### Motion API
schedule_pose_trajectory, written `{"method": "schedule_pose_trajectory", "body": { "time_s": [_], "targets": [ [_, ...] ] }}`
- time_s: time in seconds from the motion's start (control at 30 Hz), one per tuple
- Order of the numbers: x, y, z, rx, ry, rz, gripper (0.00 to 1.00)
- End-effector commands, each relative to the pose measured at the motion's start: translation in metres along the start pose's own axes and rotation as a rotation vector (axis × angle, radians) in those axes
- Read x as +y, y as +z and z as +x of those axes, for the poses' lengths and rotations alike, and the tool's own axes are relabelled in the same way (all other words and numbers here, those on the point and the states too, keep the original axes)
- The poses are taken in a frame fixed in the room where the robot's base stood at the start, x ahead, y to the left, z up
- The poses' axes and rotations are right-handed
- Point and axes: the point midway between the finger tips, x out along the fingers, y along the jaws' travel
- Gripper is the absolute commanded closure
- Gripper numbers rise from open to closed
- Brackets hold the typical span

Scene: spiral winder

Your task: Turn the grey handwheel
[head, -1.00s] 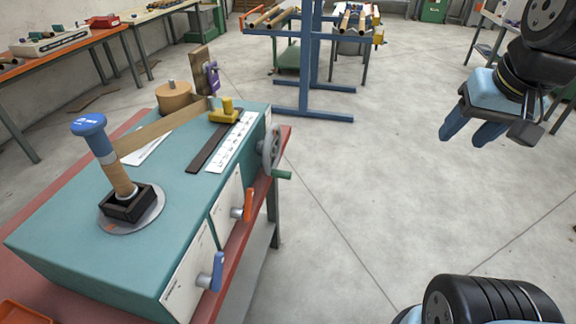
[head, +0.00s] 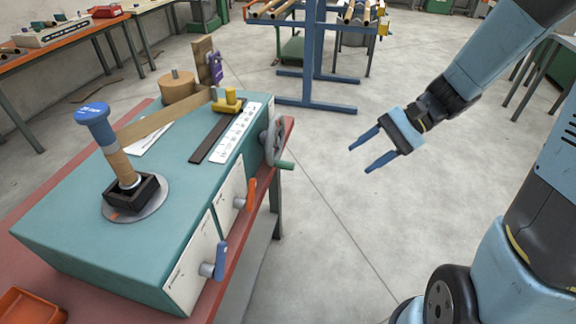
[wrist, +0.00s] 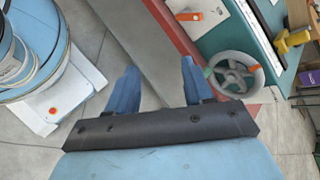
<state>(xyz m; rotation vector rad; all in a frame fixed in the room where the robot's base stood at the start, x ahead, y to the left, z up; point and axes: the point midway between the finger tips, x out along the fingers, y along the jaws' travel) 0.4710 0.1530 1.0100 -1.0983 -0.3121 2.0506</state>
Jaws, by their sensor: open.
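The grey handwheel (head: 275,142) is on the right end of the teal winder box, with a green handle (head: 284,165) sticking out low on its rim. My gripper (head: 359,161) is open and empty in the air to the right of the handwheel, clearly apart from it. In the wrist view the spoked handwheel (wrist: 236,73) lies beyond and to the right of my blue fingers (wrist: 157,80). Its green handle (wrist: 208,72) shows at the wheel's left side there. Nothing hides the wheel in the wrist view.
The teal winder box (head: 70,225) stands on a red-topped bench (head: 35,215). An orange lever (head: 251,194) and a blue lever (head: 221,260) stick out of its front. A yellow block (head: 228,101) sits on top. A blue rack (head: 312,60) stands behind. The floor on the right is open.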

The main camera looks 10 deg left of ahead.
Motion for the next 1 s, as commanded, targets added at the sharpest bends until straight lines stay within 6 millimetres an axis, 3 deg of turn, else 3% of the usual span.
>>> {"method": "schedule_pose_trajectory", "body": {
  "time_s": [0.53, 0.8, 1.0],
  "targets": [
    [-0.015, -0.088, 0.067, -0.288, -0.417, 0.383, 0.48],
    [-0.006, -0.137, 0.096, -0.350, -0.614, 0.571, 0.48],
    [0.001, -0.159, 0.109, -0.360, -0.700, 0.654, 0.48]
  ]
}}
